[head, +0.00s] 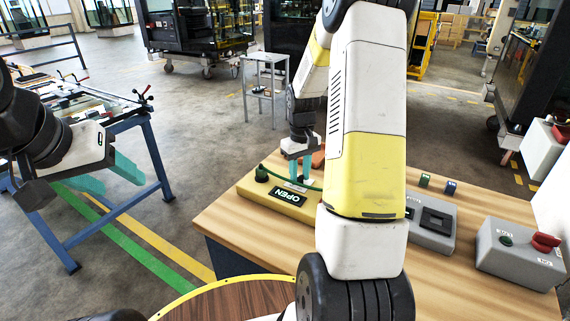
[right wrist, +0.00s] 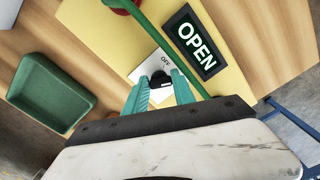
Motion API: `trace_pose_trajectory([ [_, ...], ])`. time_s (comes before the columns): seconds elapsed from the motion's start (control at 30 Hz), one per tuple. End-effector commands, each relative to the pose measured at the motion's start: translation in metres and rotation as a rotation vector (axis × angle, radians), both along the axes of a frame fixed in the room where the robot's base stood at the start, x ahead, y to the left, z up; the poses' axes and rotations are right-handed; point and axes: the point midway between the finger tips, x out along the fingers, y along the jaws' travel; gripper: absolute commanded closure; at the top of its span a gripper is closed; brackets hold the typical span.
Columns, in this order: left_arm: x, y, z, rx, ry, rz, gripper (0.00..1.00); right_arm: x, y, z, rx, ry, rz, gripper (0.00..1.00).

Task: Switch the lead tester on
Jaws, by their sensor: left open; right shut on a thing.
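The lead tester is a yellow box (head: 265,198) on the wooden bench. Its sign (right wrist: 195,42) reads OPEN and glows. A green lead (right wrist: 152,38) runs across its top; a green post (head: 261,174) stands at its left end. A white switch plate (right wrist: 148,62) marked OFF carries a black knob (right wrist: 160,78). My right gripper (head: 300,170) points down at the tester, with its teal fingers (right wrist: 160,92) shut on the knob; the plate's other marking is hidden. My left gripper (head: 107,176) is open and empty, away from the bench at the left.
The bench top (head: 237,228) also holds a grey box with a dark panel (head: 436,221) and a grey box with a red lever (head: 520,256). A green tray (right wrist: 50,97) lies near the tester. A blue-framed table (head: 150,150) stands at the left.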

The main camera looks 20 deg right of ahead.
Motion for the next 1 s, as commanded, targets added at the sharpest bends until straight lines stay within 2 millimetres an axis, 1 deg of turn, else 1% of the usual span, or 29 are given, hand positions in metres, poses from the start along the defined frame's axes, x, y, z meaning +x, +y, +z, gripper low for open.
trace_pose_trajectory([
  [0.2, 0.0, 0.0, 0.0, 0.0, 0.0, 0.0, 0.45, 0.0008, -0.0002, 0.0008, -0.001, -0.002, -0.036, 1.0],
  [0.6, 0.0, 0.0, 0.0, 0.0, 0.0, 0.0, 0.45, 0.0009, -0.0002, 0.0008, 0.0, -0.003, -0.043, 1.0],
  [0.63, 0.0, 0.0, 0.0, 0.0, 0.0, 0.0, 0.45, 0.0009, -0.0003, 0.0009, 0.0, -0.003, -0.043, 0.63],
  [0.7, 0.0, 0.0, 0.0, 0.0, 0.0, 0.0, 0.45, 0.0009, -0.0002, 0.0008, 0.0, -0.003, -0.042, 0.49],
  [0.73, 0.0, 0.0, 0.0, 0.0, 0.0, 0.0, 0.45, 0.0008, -0.0002, 0.0007, -0.001, -0.002, -0.042, 0.47],
  [1.0, 0.0, 0.0, 0.0, 0.0, 0.0, 0.0, 0.45, 0.0004, 0.0, 0.0005, -0.001, -0.001, -0.04, 0.47],
])
